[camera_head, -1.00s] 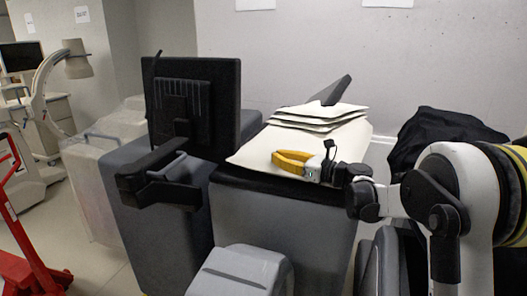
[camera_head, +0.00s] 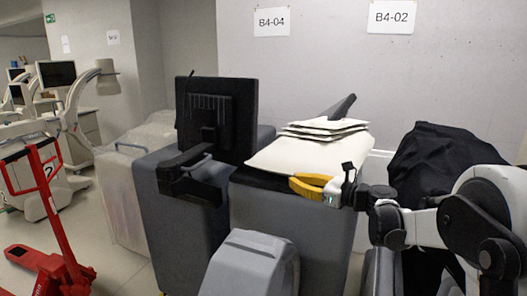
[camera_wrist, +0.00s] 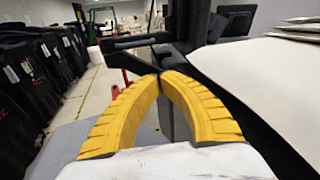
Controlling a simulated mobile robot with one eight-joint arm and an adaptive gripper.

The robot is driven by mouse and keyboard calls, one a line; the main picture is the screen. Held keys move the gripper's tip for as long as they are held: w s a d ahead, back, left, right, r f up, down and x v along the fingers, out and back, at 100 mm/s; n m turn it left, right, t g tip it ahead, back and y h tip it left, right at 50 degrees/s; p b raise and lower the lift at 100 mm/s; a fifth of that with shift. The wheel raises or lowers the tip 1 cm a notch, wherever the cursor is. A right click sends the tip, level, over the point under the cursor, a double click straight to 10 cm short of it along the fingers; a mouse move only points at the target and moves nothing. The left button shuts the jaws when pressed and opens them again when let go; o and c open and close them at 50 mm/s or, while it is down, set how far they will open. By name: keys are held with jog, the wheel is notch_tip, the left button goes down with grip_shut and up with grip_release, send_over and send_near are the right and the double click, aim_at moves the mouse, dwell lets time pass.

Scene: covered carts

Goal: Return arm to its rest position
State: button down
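My gripper (camera_head: 292,184) has two curved yellow fingers and is in the middle of the head view, at the front edge of a dark covered cart (camera_head: 280,222). In the wrist view, the fingertips of my gripper (camera_wrist: 161,77) meet, with nothing visible between them. My white and black arm reaches in from the right, bent at its joints. The stack of pale envelopes or sheets (camera_head: 290,156) lies on the cart top, just behind the gripper.
A monitor (camera_head: 221,115) on a bracket stands left of the gripper. A dark draped cover (camera_head: 437,152) lies beside my arm at right. A grey box-like unit (camera_head: 250,262) is in front. A red pallet jack (camera_head: 52,215) stands at far left, with open floor beside it.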

jog(key=s+a+f+n+g+h+b, duration=0.1)
jog(key=s+f+n+g+h, duration=0.15)
jog(key=s+n, duration=0.5)
jog(key=s+f+n+g+h+b, duration=0.1)
jog(key=s+f+n+h, duration=0.25)
jog(key=s, duration=0.75)
jog(key=s+d+f+n+h, duration=0.2)
jog(key=s+d+f+n, duration=0.1)
jog(key=s, duration=0.3)
jog(key=s+d+f+n+h+b, duration=0.1)
jog(key=s+d+f+n+h, duration=0.2)
jog(key=s+n, duration=0.3)
jog(key=s+d+f+n+h, duration=0.2)
jog(key=s+d+f+n, duration=0.1)
jog(key=s, duration=0.4)
jog(key=shift+s+d+n+h+b, duration=0.2)
jog(key=shift+d+n+h+b, duration=0.2)
jog(key=shift+d+n, duration=0.25)
jog(key=shift+f, duration=0.15)
